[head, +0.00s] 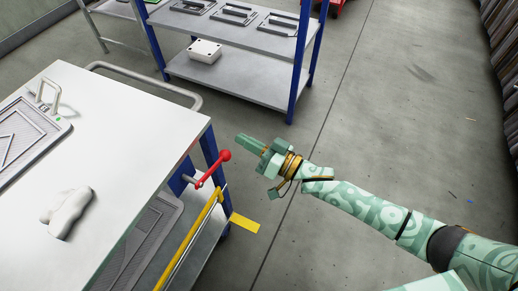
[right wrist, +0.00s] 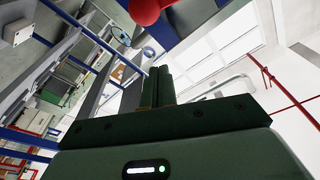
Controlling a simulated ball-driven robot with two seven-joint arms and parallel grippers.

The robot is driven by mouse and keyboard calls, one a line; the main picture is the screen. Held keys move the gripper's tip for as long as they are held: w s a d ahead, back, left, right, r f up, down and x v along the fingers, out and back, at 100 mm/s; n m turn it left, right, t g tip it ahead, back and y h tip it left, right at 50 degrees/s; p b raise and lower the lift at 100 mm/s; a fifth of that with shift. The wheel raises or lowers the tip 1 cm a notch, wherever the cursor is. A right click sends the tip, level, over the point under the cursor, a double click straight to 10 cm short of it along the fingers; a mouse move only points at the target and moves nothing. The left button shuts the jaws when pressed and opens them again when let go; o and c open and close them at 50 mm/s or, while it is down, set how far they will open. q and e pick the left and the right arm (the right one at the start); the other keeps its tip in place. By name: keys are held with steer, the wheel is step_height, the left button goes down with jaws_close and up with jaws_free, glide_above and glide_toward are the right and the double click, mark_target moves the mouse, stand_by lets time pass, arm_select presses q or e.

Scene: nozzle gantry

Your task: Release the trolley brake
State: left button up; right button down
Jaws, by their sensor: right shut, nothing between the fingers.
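The red brake lever (head: 212,170) with a round ball knob sticks up and outward at the right corner of the white-topped trolley (head: 130,120). My right gripper (head: 240,138) is shut and empty. In the head view it is just above and to the right of the red knob, apart from it as far as I can tell. In the right wrist view the shut fingers (right wrist: 158,84) point up, and the red knob (right wrist: 146,10) shows at the top edge beyond their tips. My left gripper is not in view.
A blue-posted shelf (head: 235,85) stands behind.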

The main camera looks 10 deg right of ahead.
arm_select(q)
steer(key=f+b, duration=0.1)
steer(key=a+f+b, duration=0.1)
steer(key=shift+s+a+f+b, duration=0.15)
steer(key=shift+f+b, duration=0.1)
steer(key=shift+b, duration=0.15)
arm_select(e)
steer(key=a+f, duration=0.3)
steer(key=shift+w+a, duration=0.3)
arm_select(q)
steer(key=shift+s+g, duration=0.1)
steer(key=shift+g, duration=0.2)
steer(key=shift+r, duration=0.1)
arm_select(e)
steer(key=shift+f, duration=0.1)
